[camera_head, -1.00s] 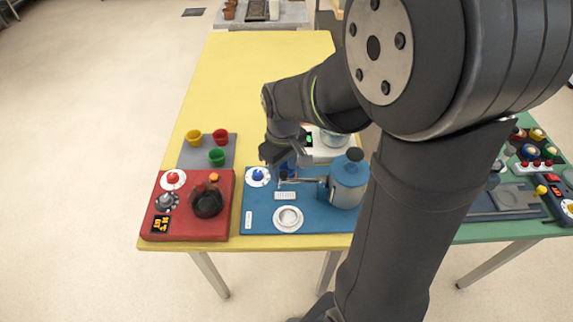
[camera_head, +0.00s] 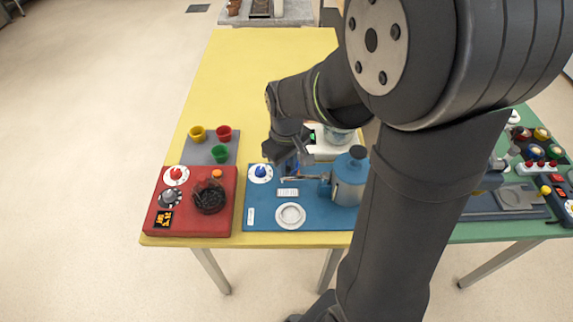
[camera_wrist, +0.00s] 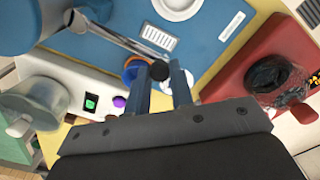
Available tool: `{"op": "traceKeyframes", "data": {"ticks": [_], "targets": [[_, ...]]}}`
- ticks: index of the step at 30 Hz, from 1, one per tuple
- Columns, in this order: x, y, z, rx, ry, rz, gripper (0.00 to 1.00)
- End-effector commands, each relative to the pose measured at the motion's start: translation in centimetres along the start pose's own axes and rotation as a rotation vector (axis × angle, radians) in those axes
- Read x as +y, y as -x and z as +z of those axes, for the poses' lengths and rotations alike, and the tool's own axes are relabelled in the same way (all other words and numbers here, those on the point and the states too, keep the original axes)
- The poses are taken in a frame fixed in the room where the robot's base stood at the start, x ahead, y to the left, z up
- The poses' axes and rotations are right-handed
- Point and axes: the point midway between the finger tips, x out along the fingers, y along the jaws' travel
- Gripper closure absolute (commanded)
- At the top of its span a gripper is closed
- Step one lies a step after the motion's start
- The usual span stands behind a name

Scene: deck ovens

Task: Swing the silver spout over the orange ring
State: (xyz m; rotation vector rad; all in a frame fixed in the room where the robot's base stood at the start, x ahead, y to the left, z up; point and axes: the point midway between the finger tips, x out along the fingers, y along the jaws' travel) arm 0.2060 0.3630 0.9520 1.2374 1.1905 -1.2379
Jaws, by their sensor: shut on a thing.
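My gripper (camera_wrist: 167,80) is shut on this knob, one finger on each side. The orange ring (camera_wrist: 130,66) shows partly, just left of the knob and partly behind a finger. I cannot tell whether the spout's end is above it. In the head view my gripper (camera_head: 290,160) is near the spout's free end, and the ring cannot be made out.
The blue board (camera_head: 258,205) also bears a white round dish (camera_head: 290,215) and a blue-knobbed dial (camera_head: 260,172). A red panel (camera_head: 222,222) with a dark bowl (camera_head: 209,197) stands left. A white appliance (camera_head: 322,148) stands behind. The yellow table (camera_head: 245,75) is clear further back.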

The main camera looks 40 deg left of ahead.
Motion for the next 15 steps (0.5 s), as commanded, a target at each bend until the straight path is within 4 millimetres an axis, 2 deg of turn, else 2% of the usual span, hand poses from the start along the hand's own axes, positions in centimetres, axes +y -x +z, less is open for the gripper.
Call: {"op": "traceKeyframes", "data": {"ticks": [15], "targets": [[3.0, 0.0, -2.1, 0.002, -0.357, 0.0, 1.0]]}}
